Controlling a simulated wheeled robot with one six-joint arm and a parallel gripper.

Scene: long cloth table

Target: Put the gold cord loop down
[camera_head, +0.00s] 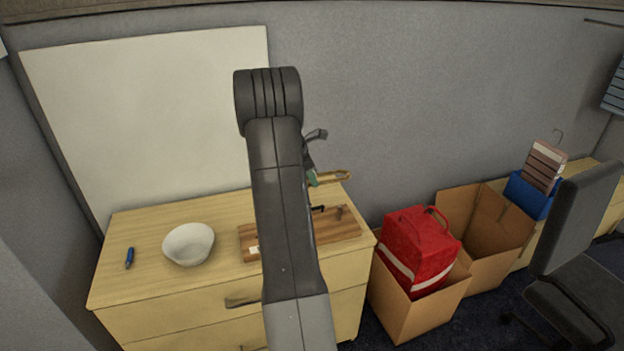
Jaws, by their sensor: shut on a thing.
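The gold cord loop (336,177) shows as a thin tan-gold band just right of my arm, above the back right part of the wooden cabinet top (215,215). My gripper (313,178) is largely hidden behind my arm; only a small dark and greenish part shows at the loop's left end. It is shut on the loop. The loop's left end is hidden. I cannot tell exactly how high the loop is above the cabinet top.
A striped wooden board (338,228) with small dark items lies under my arm. A white bowl (189,244) and blue pen (129,258) are to its left. Cardboard boxes, one holding a red bag (420,246), stand right of the cabinet. A whiteboard (150,110) stands behind.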

